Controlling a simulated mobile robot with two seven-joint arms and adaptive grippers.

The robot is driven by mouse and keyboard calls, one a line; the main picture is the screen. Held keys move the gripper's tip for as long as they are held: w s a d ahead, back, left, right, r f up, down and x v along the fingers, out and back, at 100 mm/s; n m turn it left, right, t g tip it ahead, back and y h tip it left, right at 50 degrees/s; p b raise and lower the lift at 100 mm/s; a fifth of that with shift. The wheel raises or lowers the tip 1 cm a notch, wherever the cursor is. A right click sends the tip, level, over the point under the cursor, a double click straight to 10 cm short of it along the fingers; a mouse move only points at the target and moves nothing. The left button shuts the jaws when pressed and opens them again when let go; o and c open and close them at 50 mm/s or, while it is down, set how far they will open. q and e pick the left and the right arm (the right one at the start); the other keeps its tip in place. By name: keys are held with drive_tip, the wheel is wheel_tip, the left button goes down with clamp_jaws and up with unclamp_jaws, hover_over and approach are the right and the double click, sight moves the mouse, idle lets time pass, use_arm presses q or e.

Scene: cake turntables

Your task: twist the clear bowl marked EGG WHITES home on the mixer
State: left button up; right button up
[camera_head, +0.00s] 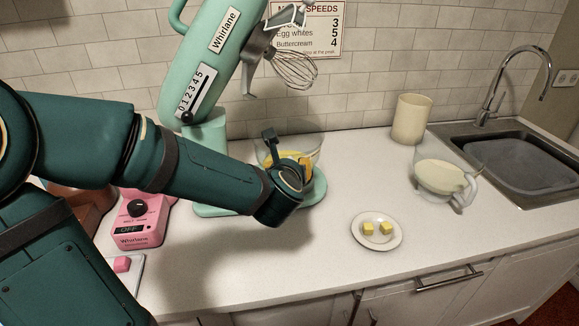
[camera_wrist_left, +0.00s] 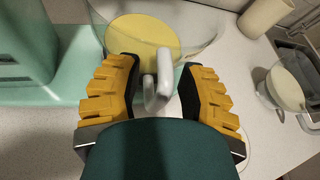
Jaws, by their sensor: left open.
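The mint-green mixer (camera_head: 205,60) has its head tilted up, with a wire whisk (camera_head: 292,68) hanging from it. A clear bowl (camera_head: 316,150) with yellow contents sits on the mixer's base; it also shows in the left wrist view (camera_wrist_left: 205,45). A second clear bowl (camera_head: 445,181) with pale cream contents and a handle stands to the right on the counter. I can read no EGG WHITES mark on either. My left gripper (camera_wrist_left: 157,66) is open, its yellow fingers on either side of the first bowl's pale handle (camera_wrist_left: 157,90), with gaps. My right gripper is out of view.
A plate (camera_head: 376,242) with two yellow cubes lies at the front. A cream canister (camera_head: 411,119) stands at the back, left of the sink (camera_head: 520,160). A pink Whirlane device (camera_head: 138,220) reading OFF is at the left. Counter between base and plate is clear.

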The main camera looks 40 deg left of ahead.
use_arm(q)
drive_tip(key=shift+r, duration=0.15)
wheel_tip(320, 180, up, 10)
drive_tip(key=shift+f, duration=0.15)
idle(0.3)
